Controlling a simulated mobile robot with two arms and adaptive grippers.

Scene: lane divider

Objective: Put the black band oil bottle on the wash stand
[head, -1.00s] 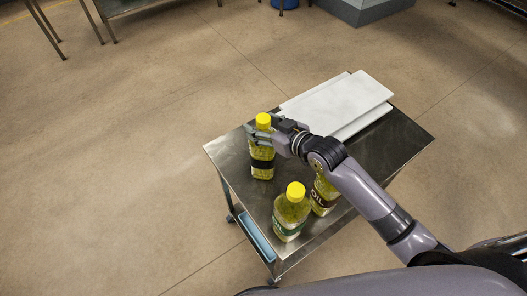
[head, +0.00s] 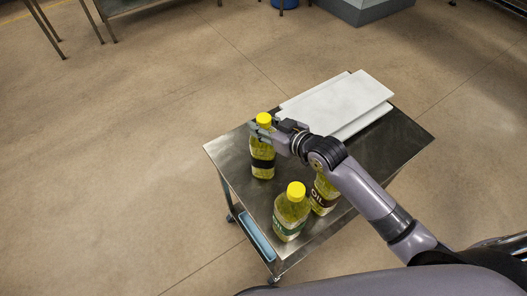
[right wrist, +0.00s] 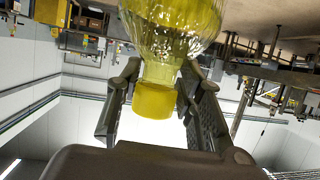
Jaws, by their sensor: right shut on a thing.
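The black band oil bottle (head: 262,152) has a yellow cap, yellow-green oil and a black band. It stands upright at the left end of a steel trolley top (head: 385,158). My right gripper (head: 263,129) is shut on it just below the cap. In the right wrist view the bottle (right wrist: 175,28) appears upside down, its neck between the two fingers of the gripper (right wrist: 158,92). My left gripper is not in view. I cannot tell which fixture is the wash stand.
A green-band oil bottle (head: 291,214) and another oil bottle (head: 323,197), partly behind my right arm, stand near the trolley's front edge. White boards (head: 345,98) lie at the back. A blue tray (head: 258,238) sits below. The floor to the left is open.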

